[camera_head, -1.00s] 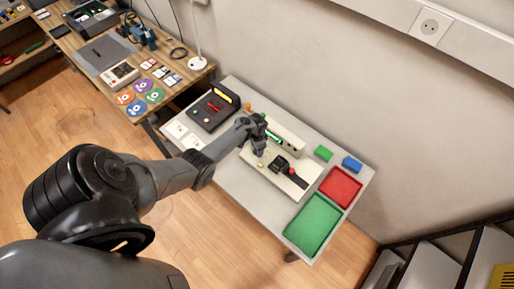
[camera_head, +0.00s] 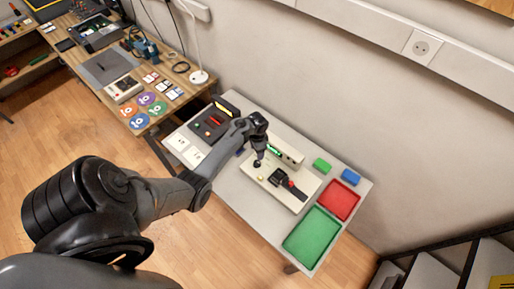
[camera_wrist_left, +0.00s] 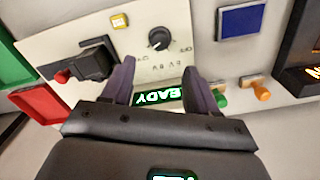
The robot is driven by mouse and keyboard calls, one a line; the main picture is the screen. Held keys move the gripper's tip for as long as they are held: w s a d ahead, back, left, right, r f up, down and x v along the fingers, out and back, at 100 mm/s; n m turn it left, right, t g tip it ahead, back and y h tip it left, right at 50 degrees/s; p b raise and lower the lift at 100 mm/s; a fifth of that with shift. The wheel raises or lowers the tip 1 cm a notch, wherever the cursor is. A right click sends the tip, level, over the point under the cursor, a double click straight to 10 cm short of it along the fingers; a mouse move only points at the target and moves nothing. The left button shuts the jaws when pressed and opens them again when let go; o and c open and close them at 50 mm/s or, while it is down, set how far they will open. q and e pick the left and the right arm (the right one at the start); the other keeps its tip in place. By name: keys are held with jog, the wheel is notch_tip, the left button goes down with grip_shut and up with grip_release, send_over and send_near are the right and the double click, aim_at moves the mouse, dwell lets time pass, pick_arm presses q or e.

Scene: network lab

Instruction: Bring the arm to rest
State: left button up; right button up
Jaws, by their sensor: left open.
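My left arm comes in from the left in the head view, and its gripper (camera_head: 259,157) hangs over the beige test panel (camera_head: 291,203). In the left wrist view the two fingers of my left gripper (camera_wrist_left: 160,85) are spread with nothing between them. Beyond the fingers the panel (camera_wrist_left: 135,20) shows a black knob (camera_wrist_left: 159,38), a yellow button (camera_wrist_left: 119,21) and a black block with a red-tipped lever (camera_wrist_left: 92,62). A green lit display (camera_wrist_left: 158,97) reading "READY" shows between the fingers. My right gripper is not in view.
A red tray (camera_head: 340,199) and a green tray (camera_head: 312,238) lie at the table's right end. A dark console (camera_head: 213,121) stands left of the arm. A wooden bench (camera_head: 110,65) is farther left.

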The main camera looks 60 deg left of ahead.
pick_arm(q)
jog(key=shift+r, duration=0.5)
